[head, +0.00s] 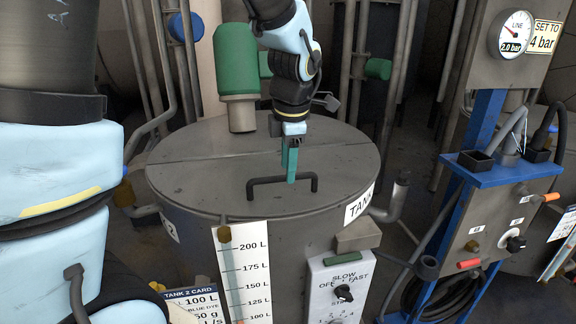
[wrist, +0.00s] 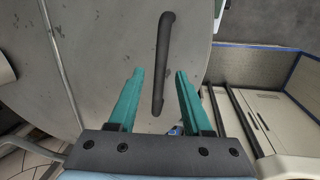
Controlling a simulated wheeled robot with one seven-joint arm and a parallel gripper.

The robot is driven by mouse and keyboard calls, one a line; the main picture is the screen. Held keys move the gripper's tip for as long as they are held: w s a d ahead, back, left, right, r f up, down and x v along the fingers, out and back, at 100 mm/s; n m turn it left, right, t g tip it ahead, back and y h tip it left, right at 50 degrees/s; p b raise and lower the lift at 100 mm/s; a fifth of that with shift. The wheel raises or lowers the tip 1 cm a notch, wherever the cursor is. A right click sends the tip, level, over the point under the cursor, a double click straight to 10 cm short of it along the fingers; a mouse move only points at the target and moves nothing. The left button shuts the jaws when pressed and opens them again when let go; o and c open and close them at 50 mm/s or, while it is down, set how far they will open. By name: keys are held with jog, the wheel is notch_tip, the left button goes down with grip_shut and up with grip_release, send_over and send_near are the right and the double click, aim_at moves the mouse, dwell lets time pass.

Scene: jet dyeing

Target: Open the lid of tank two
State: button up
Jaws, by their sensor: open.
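Tank two is a grey round tank with a flat lid (head: 220,170) that lies closed, its hinge seam running across the top. A black bar handle (head: 262,181) stands on the front part of the lid. My gripper (head: 291,178) points down at the handle. In the wrist view the handle (wrist: 161,75) runs lengthwise between the two green fingers of my gripper (wrist: 158,75), with a gap on either side. The fingers are open and hold nothing. I cannot tell whether the fingertips reach down to the bar.
A green motor (head: 236,75) stands at the back of the tank top. A level scale (head: 245,270) and a speed control box (head: 340,287) are on the tank's front. A blue stand (head: 500,170) with a pressure gauge (head: 515,32) and cables is at right.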

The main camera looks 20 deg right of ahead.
jog(key=shift+w+f, duration=0.1)
jog(key=shift+f, duration=0.55)
grip_shut()
dwell(1.0)
